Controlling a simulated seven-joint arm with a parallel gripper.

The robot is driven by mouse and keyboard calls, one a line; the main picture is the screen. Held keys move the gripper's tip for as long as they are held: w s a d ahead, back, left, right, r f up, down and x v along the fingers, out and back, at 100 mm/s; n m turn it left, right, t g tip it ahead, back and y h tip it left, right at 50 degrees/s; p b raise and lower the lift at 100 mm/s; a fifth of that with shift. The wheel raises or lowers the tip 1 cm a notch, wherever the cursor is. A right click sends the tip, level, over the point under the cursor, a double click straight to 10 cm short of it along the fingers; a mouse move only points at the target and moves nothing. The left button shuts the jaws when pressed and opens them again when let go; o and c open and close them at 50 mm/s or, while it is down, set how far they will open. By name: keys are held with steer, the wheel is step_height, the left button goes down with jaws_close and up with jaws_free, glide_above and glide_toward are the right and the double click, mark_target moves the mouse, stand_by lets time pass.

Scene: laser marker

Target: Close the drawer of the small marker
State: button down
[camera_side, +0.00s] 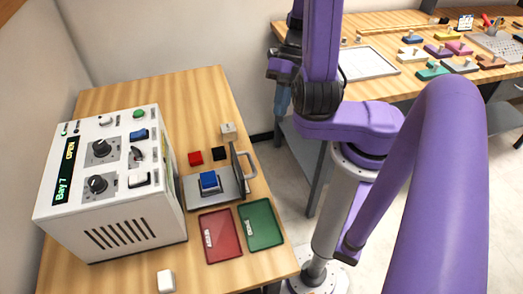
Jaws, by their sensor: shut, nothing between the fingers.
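The small marker (115,222) is a white box on the left wooden table. Its sloped panel has knobs, buttons and a dark display (67,172) reading "OPEN" and "Bay 7". Its drawer (228,190) is pulled out to the right, a grey tray with an upright front plate and a pale handle (250,163) on the outer side. A blue block (209,181) sits on the tray. My gripper (282,112) hangs behind and to the right of the drawer, apart from it. It is small and partly hidden by my arm; it is shut and empty.
A red tray (221,252) and a green tray (276,236) lie in front of the drawer. Red (195,158), black (219,153) and beige (228,132) blocks lie behind it. A white block (166,281) is near the front. A second table (405,88) with several parts stands behind.

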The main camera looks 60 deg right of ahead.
steer(key=shift+w+a+f+m+t+y, duration=0.1)
steer(key=shift+w+a+f+m+t, duration=0.1)
steer(key=shift+a+f+m, duration=0.95)
steer(key=shift+w+a+f+m+t+y, duration=0.15)
steer(key=shift+a+f+m, duration=0.3)
steer(key=shift+a+f, duration=1.45)
steer(key=shift+w+a+f+m+t+y, duration=0.2)
steer(key=shift+a+f+m, duration=0.8)
steer(key=shift+f, duration=0.8)
steer(key=shift+a, duration=0.2)
steer(key=shift+a+h, duration=0.1)
steer(key=shift+h, duration=0.15)
steer(key=w+a, duration=1.1)
steer(key=shift+w+a, duration=0.1)
